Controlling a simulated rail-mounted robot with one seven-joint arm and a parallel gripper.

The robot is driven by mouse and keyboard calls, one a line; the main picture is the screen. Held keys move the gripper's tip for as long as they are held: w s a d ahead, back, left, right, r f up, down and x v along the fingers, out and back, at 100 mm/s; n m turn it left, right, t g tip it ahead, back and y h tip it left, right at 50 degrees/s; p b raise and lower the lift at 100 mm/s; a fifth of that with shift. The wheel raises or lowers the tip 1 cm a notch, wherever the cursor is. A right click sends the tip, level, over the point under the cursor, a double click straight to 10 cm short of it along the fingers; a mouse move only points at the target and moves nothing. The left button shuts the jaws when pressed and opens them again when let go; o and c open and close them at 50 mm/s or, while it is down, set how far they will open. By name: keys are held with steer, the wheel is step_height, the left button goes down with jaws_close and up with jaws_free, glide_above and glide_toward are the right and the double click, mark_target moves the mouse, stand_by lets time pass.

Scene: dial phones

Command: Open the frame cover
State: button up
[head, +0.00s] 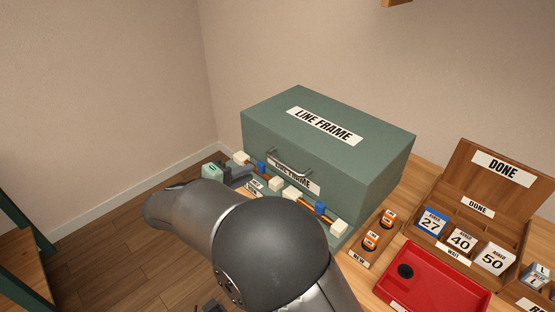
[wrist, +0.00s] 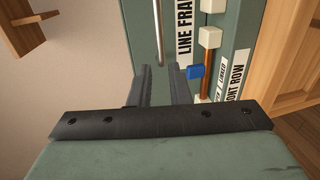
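The frame cover (head: 380,170) is a green box lid labelled "LINE FRAME", and it looks closed. A metal bar handle (head: 290,167) sits on its front face, above a second label. In the wrist view the handle (wrist: 157,30) shows as a thin bar beyond my fingertips. My gripper (wrist: 160,80) is open, with two dark fingers apart and nothing seen between them. In the head view my gripper (head: 240,172) is at the left front of the cover, left of the handle and apart from it. My arm hides part of the front row.
White and blue blocks (head: 290,192) line the strip below the cover's front. To the right stand a small rack with orange-labelled pieces (head: 370,241), a red tray (head: 440,280) and a wooden "DONE" box (head: 500,165) with number cards. A wall stands behind.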

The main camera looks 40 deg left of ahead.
mark_target(275, 161)
steer(key=p+x, duration=0.1)
steer(key=x, duration=1)
steer(key=shift+w+p, duration=0.4)
jaws_close()
